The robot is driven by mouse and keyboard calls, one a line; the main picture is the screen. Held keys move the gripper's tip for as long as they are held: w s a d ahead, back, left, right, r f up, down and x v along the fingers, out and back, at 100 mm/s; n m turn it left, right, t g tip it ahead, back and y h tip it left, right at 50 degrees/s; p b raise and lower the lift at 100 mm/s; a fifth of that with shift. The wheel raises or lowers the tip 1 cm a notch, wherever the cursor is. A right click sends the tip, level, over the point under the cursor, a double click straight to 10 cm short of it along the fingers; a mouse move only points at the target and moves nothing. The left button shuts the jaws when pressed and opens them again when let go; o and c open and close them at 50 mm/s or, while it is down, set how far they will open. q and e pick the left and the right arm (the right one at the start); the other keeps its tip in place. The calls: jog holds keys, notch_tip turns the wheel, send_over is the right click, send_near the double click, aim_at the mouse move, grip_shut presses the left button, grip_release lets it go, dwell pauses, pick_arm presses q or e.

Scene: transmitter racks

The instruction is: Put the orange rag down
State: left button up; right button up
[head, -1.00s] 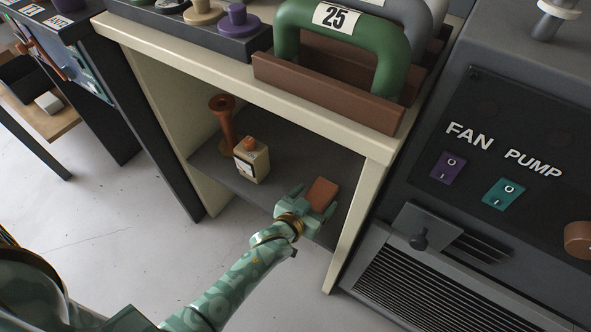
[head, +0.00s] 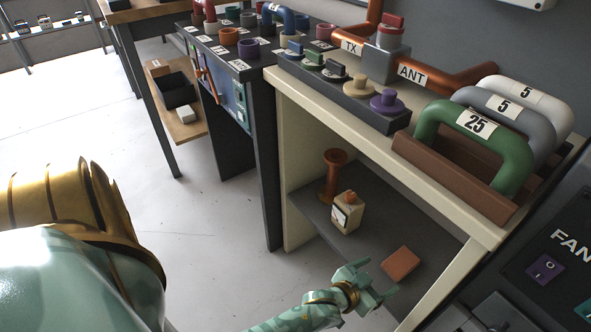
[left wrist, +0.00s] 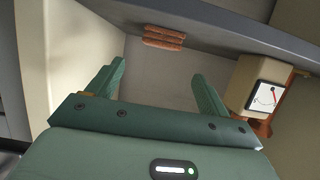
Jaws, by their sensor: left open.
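The orange rag (head: 400,264), a folded flat block, lies on the dark lower shelf (head: 368,244) of the cream rack, near its front edge. In the left wrist view the rag (left wrist: 164,37) shows its layered side beyond the fingertips. My left gripper (head: 376,279) is open and empty, just in front of the shelf and apart from the rag. Its two green fingers (left wrist: 158,72) stand wide in the left wrist view with nothing between them. My right gripper is not in view.
On the same shelf stand a cream meter box (head: 346,215) with an orange top and an orange spool-shaped stand (head: 333,178). The cream rack's right post (head: 440,283) is close to my left gripper. The green handle (head: 470,135) sits above. Open floor (head: 190,225) lies left.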

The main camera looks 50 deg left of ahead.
pick_arm(q)
jog(key=s+a+f+m+g, duration=0.1)
jog(key=s+f+g, duration=0.2)
jog(key=s+f, duration=0.35)
jog(key=s+a+f+m+g, duration=0.1)
jog(key=s+a+f+g, duration=0.15)
jog(key=s, duration=0.65)
jog(key=s+a+f+m+g, duration=0.1)
jog(key=s+f+g, duration=0.1)
jog(key=s+f, duration=0.45)
jog(key=s+a+m+g+y, duration=0.1)
jog(key=s+m+g, duration=0.1)
jog(key=s, duration=1.1)
jog(key=s+a+r+m+g+y, duration=0.1)
jog(key=s+g, duration=0.4)
jog(key=s, duration=0.9)
jog(key=shift+a+m, duration=0.4)
jog(key=shift+a, duration=0.4)
jog(key=shift+w, duration=0.1)
